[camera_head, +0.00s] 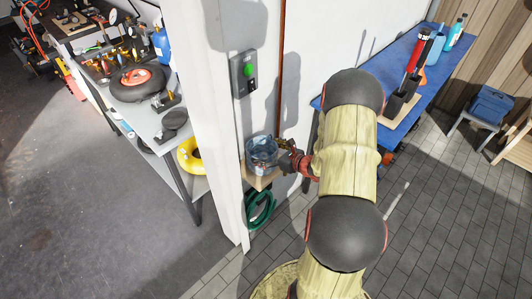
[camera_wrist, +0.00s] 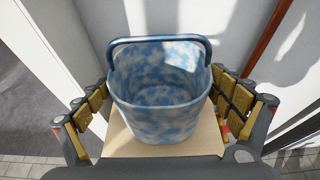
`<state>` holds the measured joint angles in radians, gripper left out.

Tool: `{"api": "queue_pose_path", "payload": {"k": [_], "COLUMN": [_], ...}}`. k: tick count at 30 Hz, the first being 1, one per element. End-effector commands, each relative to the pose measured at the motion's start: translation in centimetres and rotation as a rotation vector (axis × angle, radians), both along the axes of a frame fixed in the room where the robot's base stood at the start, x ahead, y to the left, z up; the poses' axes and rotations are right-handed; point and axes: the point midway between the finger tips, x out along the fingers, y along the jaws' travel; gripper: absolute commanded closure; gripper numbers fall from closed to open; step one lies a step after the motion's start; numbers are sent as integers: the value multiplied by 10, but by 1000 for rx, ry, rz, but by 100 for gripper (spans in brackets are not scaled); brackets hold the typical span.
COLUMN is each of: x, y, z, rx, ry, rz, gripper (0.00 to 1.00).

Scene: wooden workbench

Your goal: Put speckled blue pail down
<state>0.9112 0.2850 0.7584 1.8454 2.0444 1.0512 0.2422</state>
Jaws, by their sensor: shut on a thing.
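The speckled blue pail (camera_wrist: 158,112) is blue and white with a dark blue handle raised at its far side. It stands upright between the two padded fingers of my gripper (camera_wrist: 165,105) in the wrist view. Just under it is a small light wooden shelf (camera_wrist: 122,138); whether the pail's base touches it I cannot tell. In the head view the pail (camera_head: 261,153) is over the shelf (camera_head: 258,181) by the white wall post, with my gripper (camera_head: 283,150) at its right side. My gripper is shut on the pail.
A green coiled hose (camera_head: 260,209) hangs below the shelf. A grey switch box with a green button (camera_head: 249,71) is on the wall above. A cluttered workbench (camera_head: 150,115) is at left, and a blue table (camera_head: 413,55) is at right. A red-brown pipe runs up the wall.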

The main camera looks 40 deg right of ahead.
Motion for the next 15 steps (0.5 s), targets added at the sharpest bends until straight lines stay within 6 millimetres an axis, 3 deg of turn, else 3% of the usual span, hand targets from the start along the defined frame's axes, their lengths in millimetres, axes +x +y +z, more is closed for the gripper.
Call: {"api": "queue_pose_path", "payload": {"k": [6, 7, 10, 15], "x": [0, 0, 0, 0], "y": [0, 0, 0, 0], "z": [-3, -3, -3, -2], "rx": [0, 1, 1, 1], "ry": [0, 1, 1, 1], "rz": [0, 0, 0, 0], "gripper": [50, 6, 0, 0]}}
